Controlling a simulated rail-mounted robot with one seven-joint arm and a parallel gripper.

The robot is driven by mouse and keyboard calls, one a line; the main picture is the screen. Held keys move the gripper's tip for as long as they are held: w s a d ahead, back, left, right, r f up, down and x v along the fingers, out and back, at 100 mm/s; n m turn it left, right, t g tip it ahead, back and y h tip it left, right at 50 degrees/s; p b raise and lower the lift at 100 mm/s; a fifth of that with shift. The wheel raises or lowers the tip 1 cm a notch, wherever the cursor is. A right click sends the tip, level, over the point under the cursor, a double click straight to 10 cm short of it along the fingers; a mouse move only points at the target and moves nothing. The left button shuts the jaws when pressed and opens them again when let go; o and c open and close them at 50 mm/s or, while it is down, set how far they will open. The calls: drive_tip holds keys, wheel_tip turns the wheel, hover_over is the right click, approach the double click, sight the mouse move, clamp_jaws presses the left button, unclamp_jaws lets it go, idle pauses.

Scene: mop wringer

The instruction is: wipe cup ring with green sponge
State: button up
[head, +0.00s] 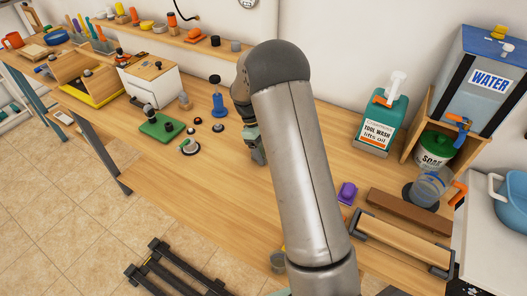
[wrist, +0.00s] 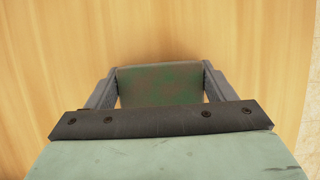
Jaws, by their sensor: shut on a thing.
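My gripper (wrist: 160,78) is shut on the green sponge (wrist: 160,92), which sits between the two fingers in the wrist view. The sponge has reddish-brown stains on its face. It is over the wooden bench top, and I cannot tell whether it touches the wood. In the head view my gripper (head: 257,148) is low over the middle of the bench, partly hidden by my arm, and the sponge is not clear there. I cannot make out a cup ring in either view; my arm covers part of the bench.
Bench around the gripper is mostly clear.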

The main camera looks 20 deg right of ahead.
sight(253, 179)
drive_tip(key=shift+f, duration=0.15)
drive_tip(key=shift+s+a+f+b, duration=0.15)
drive_tip(key=shift+s+a+b, duration=0.05)
drive_tip(key=shift+s+a, duration=0.5)
drive_tip(key=shift+s+a+f+b, duration=0.15)
drive_tip(key=shift+s+a, duration=0.35)
drive_tip(key=shift+a, duration=0.25)
drive_tip(key=shift+s+a+r, duration=0.25)
drive_tip(key=shift+s+a, duration=0.85)
drive_tip(key=shift+a, duration=0.25)
drive_tip(key=shift+s+a+r, duration=0.2)
drive_tip(key=shift+s+a, duration=0.9)
drive_tip(key=shift+a, duration=0.25)
drive_tip(key=shift+r, duration=0.1)
wheel_tip(253, 179, up, 7)
drive_tip(key=p, duration=0.4)
drive_tip(key=shift+p, duration=0.3)
drive_tip(key=shift+w+d, duration=0.1)
